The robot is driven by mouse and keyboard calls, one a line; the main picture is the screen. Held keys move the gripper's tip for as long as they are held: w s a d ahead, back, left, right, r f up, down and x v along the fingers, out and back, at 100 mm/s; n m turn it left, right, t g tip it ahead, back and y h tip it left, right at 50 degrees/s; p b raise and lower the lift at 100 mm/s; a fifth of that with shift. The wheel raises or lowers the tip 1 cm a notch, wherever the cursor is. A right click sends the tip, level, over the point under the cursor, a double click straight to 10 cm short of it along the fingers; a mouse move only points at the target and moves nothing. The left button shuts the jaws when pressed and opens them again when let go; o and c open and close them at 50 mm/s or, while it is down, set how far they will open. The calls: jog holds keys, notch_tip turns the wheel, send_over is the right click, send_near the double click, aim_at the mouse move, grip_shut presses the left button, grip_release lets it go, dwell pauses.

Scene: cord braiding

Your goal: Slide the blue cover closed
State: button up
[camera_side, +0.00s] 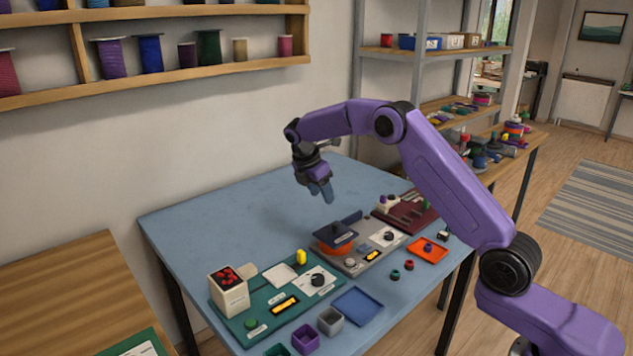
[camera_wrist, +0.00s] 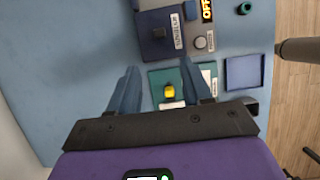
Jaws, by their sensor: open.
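A dark blue cover (camera_side: 334,234) with a small raised knob lies over an orange container (camera_side: 338,249) on a grey board (camera_side: 352,265). Orange shows below its front edge, and I cannot tell how far the cover is slid across. In the wrist view a dark blue square panel with a knob (camera_wrist: 157,30), apparently the cover, lies beyond my fingertips at the top. My gripper (camera_side: 320,188) hangs above the table, behind and above the cover, apart from it. It also shows in the wrist view (camera_wrist: 160,68), with its two blue fingers spread and nothing between them.
A green board (camera_side: 262,318) with a yellow knob (camera_side: 301,257) and a box of red pieces (camera_side: 229,291) stands left of the grey board. A maroon board (camera_side: 415,211) is to the right. A blue tray (camera_side: 357,305) lies in front. The table's back left is clear.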

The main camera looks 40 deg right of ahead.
jog(key=shift+v, duration=1.95)
jog(key=s+a+r+m+t+y, duration=0.1)
jog(key=s+a+r+m+y, duration=0.2)
jog(key=s+a, duration=1.4)
jog(key=s+d+f+m+y, duration=0.1)
jog(key=s+d, duration=0.2)
jog(key=s, duration=1.1)
jog(key=s+d+f+m, duration=0.1)
jog(key=s+d, duration=0.3)
jog(key=s, duration=1.1)
jog(key=shift+s+f+g+y, duration=0.2)
jog(key=shift+s+g+y, duration=0.1)
jog(key=shift+g+y, duration=0.1)
